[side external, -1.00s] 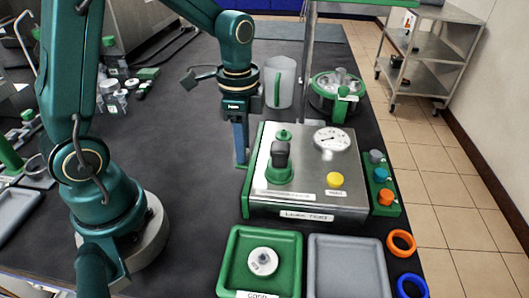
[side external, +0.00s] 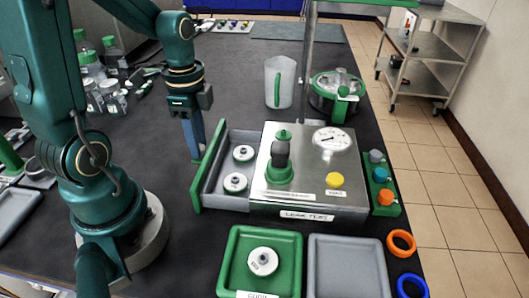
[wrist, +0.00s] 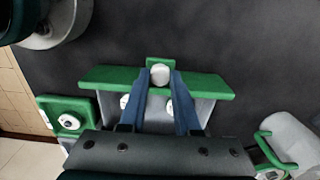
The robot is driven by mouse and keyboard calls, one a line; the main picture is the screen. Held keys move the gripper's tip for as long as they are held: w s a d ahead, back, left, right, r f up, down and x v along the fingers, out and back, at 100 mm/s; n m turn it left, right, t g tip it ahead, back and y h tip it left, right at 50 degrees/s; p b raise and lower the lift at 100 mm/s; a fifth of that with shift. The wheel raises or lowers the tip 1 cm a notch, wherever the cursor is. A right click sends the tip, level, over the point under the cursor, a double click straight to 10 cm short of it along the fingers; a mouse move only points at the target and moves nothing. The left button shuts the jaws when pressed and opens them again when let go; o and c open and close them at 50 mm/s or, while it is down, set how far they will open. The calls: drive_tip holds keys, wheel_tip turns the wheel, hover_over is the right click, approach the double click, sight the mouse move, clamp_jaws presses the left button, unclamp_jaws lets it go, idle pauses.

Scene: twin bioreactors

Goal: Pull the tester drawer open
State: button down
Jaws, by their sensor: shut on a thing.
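The leak tester (side external: 310,165) is a silver box with a dial, a yellow button and a green-based clamp on top. Its drawer (side external: 208,186) stands out from the left side, with a green front and grey walls. Two white round parts (side external: 236,182) lie inside it. My gripper (side external: 195,155) is at the drawer's green front, its blue fingers pointing down. In the wrist view the fingers (wrist: 163,78) are on either side of a white round knob (wrist: 160,73) on a green block at the drawer front, shut on this handle. The finger contact is partly hidden.
A green tray (side external: 233,236) holding a white round part and a grey tray (side external: 345,265) stand in front of the tester. A clear jug (side external: 279,85) and a lidded pot (side external: 335,95) stand behind.

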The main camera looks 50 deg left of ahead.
drive_tip(key=shift+s+a, duration=0.95)
drive_tip(key=shift+a, duration=0.15)
drive_tip(key=c, duration=0.6)
unclamp_jaws()
wheel_tip(320, 180, up, 5)
drive_tip(key=shift+r, duration=0.1)
